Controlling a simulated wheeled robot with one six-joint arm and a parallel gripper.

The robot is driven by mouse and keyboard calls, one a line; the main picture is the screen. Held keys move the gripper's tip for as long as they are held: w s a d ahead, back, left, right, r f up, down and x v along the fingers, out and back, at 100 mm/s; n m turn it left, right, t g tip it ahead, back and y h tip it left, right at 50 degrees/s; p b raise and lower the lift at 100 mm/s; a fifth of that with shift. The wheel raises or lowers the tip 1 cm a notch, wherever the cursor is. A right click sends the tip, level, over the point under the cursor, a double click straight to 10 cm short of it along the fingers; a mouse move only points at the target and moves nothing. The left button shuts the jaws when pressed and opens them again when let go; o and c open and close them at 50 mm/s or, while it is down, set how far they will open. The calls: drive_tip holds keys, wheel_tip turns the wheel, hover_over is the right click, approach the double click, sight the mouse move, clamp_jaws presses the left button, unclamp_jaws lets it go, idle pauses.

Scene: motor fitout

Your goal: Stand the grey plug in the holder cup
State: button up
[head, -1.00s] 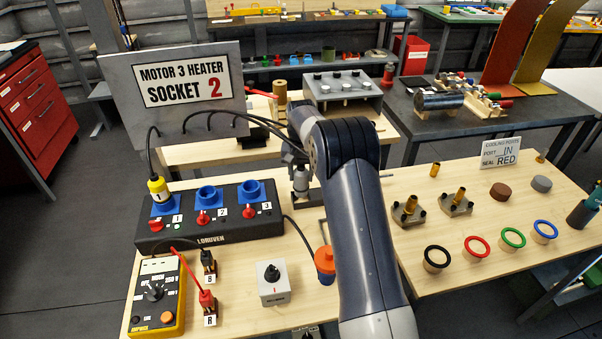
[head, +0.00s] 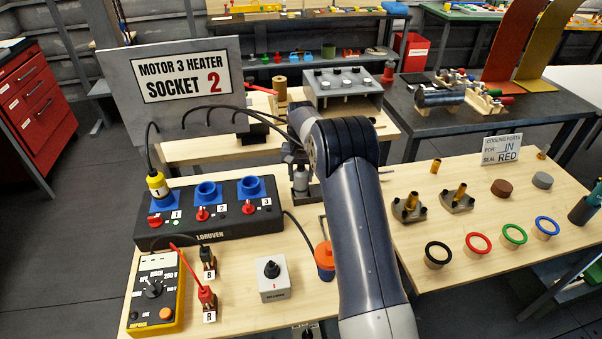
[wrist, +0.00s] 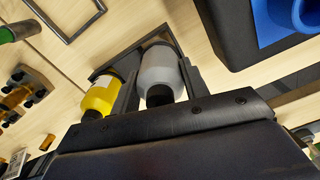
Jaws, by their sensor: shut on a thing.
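The grey plug (wrist: 160,72) is between the two fingers of my gripper (wrist: 158,80) in the wrist view, and the gripper is shut on it. In the head view the grey plug (head: 300,181) looks upright, just below my gripper (head: 297,160). A dark grey holder (wrist: 112,66) lies right behind the plug in the wrist view; its edge also shows in the head view (head: 312,198). The plug's far end overlaps the holder, but its seating in a cup is hidden. A yellow plug (wrist: 100,96) stands close beside the grey one, at the holder.
A black socket box (head: 215,225) with blue sockets stands left of my gripper. A yellow plug (head: 158,186) is in socket 1. A yellow meter (head: 156,290), a grey switch box (head: 273,282) and an orange-capped item (head: 325,260) stand in front.

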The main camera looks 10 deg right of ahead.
drive_tip(key=shift+f+b, duration=0.6)
drive_tip(key=shift+f, duration=0.5)
drive_tip(key=o, duration=1.1)
drive_tip(key=shift+o, duration=0.2)
wheel_tip(320, 180, up, 11)
drive_tip(key=shift+f+b, duration=0.1)
drive_tip(key=shift+b, duration=0.6)
